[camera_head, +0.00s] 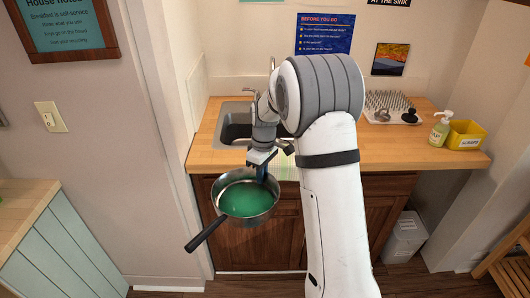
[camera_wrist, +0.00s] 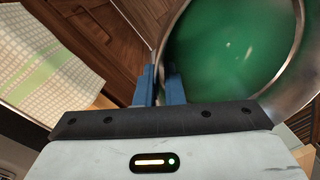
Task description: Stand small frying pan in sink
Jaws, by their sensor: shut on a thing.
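The small frying pan (camera_head: 246,200) has a green inside, a metal rim and a dark handle that points to the lower left in the head view. My gripper (camera_head: 262,172) is shut on the pan's rim and holds it in the air in front of the cabinet, below counter height. In the wrist view, the blue fingers (camera_wrist: 160,86) pinch the rim at the left side of the pan (camera_wrist: 230,45). The sink (camera_head: 237,124) is set in the wooden counter behind the pan. My arm hides its right part.
A drying rack (camera_head: 390,101), a soap bottle (camera_head: 440,128) and a yellow caddy (camera_head: 465,134) stand on the right of the counter (camera_head: 390,150). A checked towel (camera_wrist: 50,70) hangs at the counter front. A wall corner stands close left of the sink.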

